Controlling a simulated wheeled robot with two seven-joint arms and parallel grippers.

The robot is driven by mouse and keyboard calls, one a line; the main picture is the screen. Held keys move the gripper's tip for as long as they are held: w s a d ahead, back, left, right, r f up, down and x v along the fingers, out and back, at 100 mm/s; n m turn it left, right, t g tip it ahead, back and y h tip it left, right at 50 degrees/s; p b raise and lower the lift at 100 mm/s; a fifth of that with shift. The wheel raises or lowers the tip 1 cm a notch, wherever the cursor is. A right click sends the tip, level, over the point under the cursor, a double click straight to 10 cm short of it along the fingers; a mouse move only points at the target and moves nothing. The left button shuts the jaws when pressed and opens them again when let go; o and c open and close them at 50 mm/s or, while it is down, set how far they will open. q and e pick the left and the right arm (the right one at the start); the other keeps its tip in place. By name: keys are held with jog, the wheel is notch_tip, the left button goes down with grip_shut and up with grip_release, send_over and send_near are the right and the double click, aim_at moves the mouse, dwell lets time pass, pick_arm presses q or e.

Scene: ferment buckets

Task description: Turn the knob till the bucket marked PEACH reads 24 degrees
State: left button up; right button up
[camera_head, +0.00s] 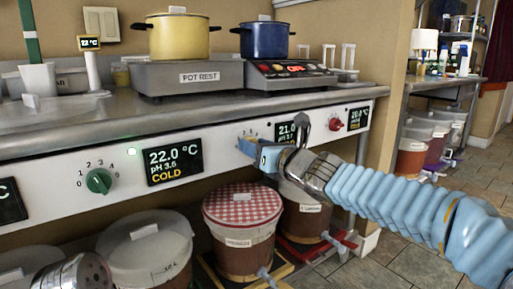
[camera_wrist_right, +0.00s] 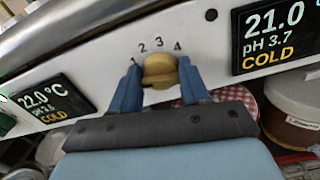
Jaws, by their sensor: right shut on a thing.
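My right gripper (camera_head: 262,152) is at the front panel, its blue fingers shut on a tan-yellow knob (camera_wrist_right: 160,71). Scale numbers 1 to 4 show around the knob in the right wrist view. The display right of it (camera_wrist_right: 277,35) reads 21.0 °C, pH 3.7, COLD. The display left of it (camera_head: 173,161) reads 22.0 °C, pH 3.6, COLD. A bucket with a red checked lid (camera_head: 240,225) stands below the panel; its label is too small to read surely. I cannot read PEACH on any bucket. My left gripper's fingers are not seen.
A green knob (camera_head: 99,181) and a red knob (camera_head: 336,125) sit on the same panel (camera_head: 60,180). A third display (camera_head: 358,118) reads about 20 °C. A yellow pot (camera_head: 179,37) and blue pot (camera_head: 264,40) stand above. More lidded buckets (camera_head: 147,247) stand below.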

jog(key=m, duration=0.6)
jog(key=m+p, duration=0.1)
jog(key=m, duration=1.2)
jog(key=shift+w+d+f+p, duration=0.15)
jog(key=shift+d+f+p, duration=0.1)
jog(key=shift+p, duration=0.1)
jog(key=shift+m, duration=0.4)
jog(key=o, duration=1)
